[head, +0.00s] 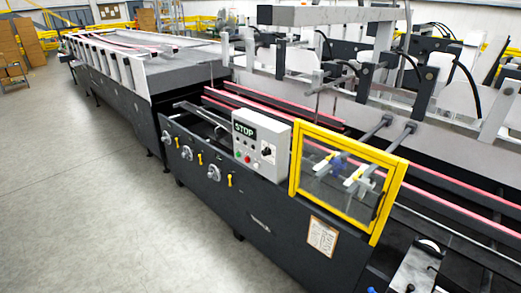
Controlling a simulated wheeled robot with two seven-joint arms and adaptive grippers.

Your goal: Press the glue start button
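A light grey control box (275,133) stands on the front side of the dark folder gluer (215,205), near the middle of the head view. Its dark display (244,130) reads STOP in pale letters. Below the display are small round buttons (247,159), red and green among them, and a dark knob (266,152) sits to their right. The buttons are too small for me to read any label, so I cannot tell which one is glue start. Neither of my grippers is in view.
A yellow-framed clear guard (342,182) stands just right of the box. Hand wheels (214,173) and yellow levers (230,180) stick out of the machine's front at lower left. The grey floor (90,200) at left is clear. Cardboard stacks (28,42) stand far back.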

